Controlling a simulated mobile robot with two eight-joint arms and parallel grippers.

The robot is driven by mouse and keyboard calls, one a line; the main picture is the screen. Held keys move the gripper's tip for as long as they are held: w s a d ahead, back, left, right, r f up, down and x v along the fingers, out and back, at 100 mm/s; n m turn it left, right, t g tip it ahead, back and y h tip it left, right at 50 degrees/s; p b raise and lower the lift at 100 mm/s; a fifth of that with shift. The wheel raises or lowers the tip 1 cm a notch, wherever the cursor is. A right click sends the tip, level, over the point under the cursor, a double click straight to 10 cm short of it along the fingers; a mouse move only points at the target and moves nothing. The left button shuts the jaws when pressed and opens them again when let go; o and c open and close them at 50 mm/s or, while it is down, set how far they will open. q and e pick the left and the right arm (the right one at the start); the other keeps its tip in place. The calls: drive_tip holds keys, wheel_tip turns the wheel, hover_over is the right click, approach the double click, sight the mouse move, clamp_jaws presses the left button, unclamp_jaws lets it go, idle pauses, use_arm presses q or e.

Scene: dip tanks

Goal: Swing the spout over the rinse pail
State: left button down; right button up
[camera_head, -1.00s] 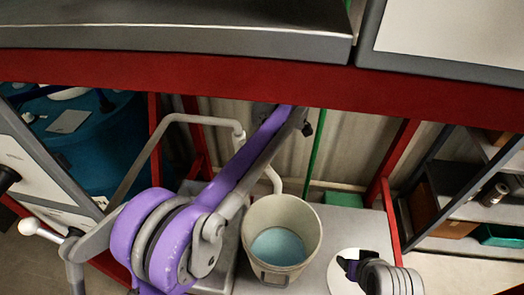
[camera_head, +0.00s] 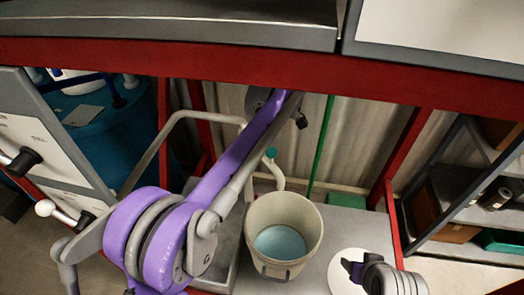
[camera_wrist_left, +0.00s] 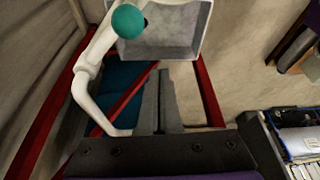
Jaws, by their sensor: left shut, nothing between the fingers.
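The rinse pail (camera_head: 258,222), pale and round with light blue liquid inside, stands on a grey surface in the head view. The pale spout (camera_head: 278,180) bends down at the pail's far rim; whether its mouth is inside the rim I cannot tell. A teal ball (camera_head: 270,153) sits on it. In the left wrist view the spout (camera_wrist_left: 84,85) runs up the left side to the teal ball (camera_wrist_left: 128,20). My left gripper (camera_wrist_left: 160,76) is shut and empty, below and right of the ball, apart from it. A dark-tipped ringed part at lower right looks like my right gripper (camera_head: 352,268); its jaws are unclear.
A red beam (camera_head: 250,70) crosses above the pail, with red legs below. A white disc (camera_head: 345,285) lies right of the pail. A blue drum (camera_head: 110,135) and white cabinet (camera_head: 40,130) stand left, shelves (camera_head: 450,215) right. A grey open box (camera_wrist_left: 170,45) shows in the wrist view.

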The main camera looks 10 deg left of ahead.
use_arm(q)
wheel_tip(320, 180, up, 7)
drive_tip(key=w+d, duration=0.2)
drive_tip(key=shift+p, duration=0.35)
use_arm(e)
drive_tip(key=shift+w+a+r, duration=0.1)
drive_tip(key=shift+w+r, duration=0.5)
drive_tip(key=shift+w, duration=0.15)
use_arm(q)
drive_tip(key=shift+w+f, duration=0.15)
drive_tip(key=shift+w, duration=0.05)
use_arm(e)
drive_tip(key=shift+w, duration=0.1)
use_arm(q)
drive_tip(key=shift+s, duration=0.1)
drive_tip(key=s+a+f+m+t+h, duration=0.1)
drive_tip(key=s+a+f+m+t, duration=0.1)
drive_tip(key=s+f+m, duration=0.3)
drive_tip(key=s+a+f+m+t+h, duration=0.1)
drive_tip(key=s+f+m, duration=0.4)
drive_tip(key=s, duration=0.7)
drive_tip(key=s+a+f+m+t+h, duration=0.2)
drive_tip(key=s+a+f+m+t, duration=0.1)
drive_tip(key=s+m, duration=0.6)
wheel_tip(320, 180, down, 2)
drive_tip(key=shift+s+a+f, duration=0.1)
drive_tip(key=shift+s+a, duration=0.15)
drive_tip(key=shift+a, duration=0.55)
